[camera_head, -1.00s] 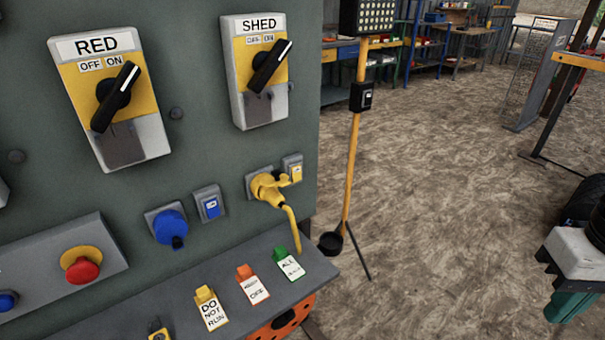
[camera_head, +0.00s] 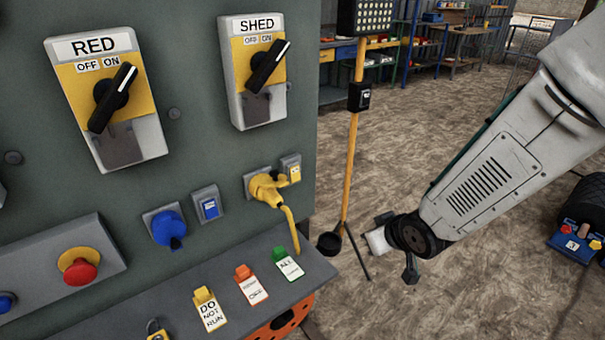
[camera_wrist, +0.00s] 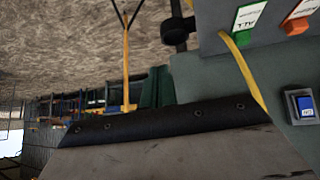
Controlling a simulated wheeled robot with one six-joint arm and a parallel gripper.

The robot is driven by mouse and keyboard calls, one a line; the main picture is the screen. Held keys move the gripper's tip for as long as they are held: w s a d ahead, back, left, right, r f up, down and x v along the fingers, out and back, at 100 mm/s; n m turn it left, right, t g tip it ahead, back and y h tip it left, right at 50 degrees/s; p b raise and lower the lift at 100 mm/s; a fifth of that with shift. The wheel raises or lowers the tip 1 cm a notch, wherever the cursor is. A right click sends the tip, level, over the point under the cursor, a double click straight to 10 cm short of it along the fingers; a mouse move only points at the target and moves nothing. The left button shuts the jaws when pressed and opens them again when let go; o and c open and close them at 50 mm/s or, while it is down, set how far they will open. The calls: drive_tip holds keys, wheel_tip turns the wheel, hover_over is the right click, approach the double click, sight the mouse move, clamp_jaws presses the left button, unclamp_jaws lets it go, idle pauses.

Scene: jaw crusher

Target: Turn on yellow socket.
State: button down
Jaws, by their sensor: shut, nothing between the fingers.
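The yellow socket (camera_head: 252,180) is on the green-grey panel in the head view, with a yellow plug (camera_head: 265,188) in it and its cable hanging down. A small grey switch box (camera_head: 291,168) with a yellow rocker sits just right of it; its setting is too small to tell. My gripper (camera_head: 376,241) is at the end of my arm, right of the socket and apart from it, shut and empty; its fingers are hard to make out. In the wrist view the yellow cable (camera_wrist: 243,62) shows, but the yellow switch is not clearly visible.
A blue socket (camera_head: 168,229) and its blue switch (camera_head: 208,205) are left of the yellow ones. A ledge (camera_head: 190,290) with several tags juts out below. A yellow lamp stand (camera_head: 351,170) stands behind, near my gripper. RED (camera_head: 107,95) and SHED (camera_head: 258,75) switches are above.

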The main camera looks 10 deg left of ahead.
sight(295, 169)
drive_tip(key=w+a+r+n+t+y, duration=0.2)
drive_tip(key=a+r+t+y, duration=0.1)
drive_tip(key=a+r+y, duration=0.5)
drive_tip(key=shift+w+a+r+t, duration=0.3)
drive_tip(key=shift+a+r, duration=0.15)
drive_tip(key=shift+a, duration=0.25)
drive_tip(key=x, duration=1.4)
drive_tip(key=shift+w+d, duration=0.1)
drive_tip(key=shift+d, duration=0.05)
